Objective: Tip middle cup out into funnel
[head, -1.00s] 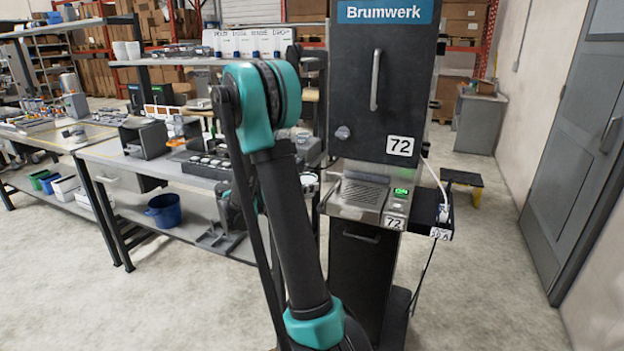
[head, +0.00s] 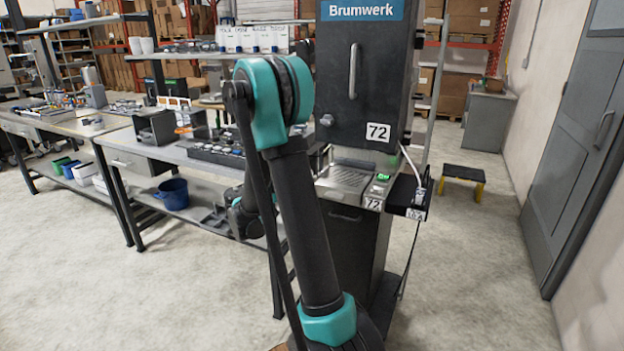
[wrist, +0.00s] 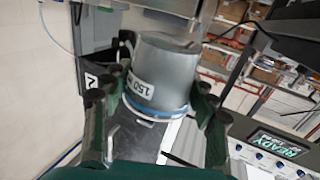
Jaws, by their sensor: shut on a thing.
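In the wrist view a grey metal cup (wrist: 166,68) with a white label, apparently reading 150, sits between the dark green fingers of my gripper (wrist: 158,98). The fingers are shut on its sides. A blue and white rim circles its lower end in the picture. The cup's inside is hidden, so its contents cannot be told. In the head view my gripper and the cup are hidden, with my own arm in front. I cannot make out a funnel in either view, nor whether this is the middle cup.
A tall dark Brumwerk machine (head: 365,75) numbered 72 stands behind my arm. A workbench (head: 122,150) with trays is to the left, with a blue bucket (head: 172,193) on its lower shelf. A step stool (head: 463,180) stands right. The wrist view shows a READY display (wrist: 278,146).

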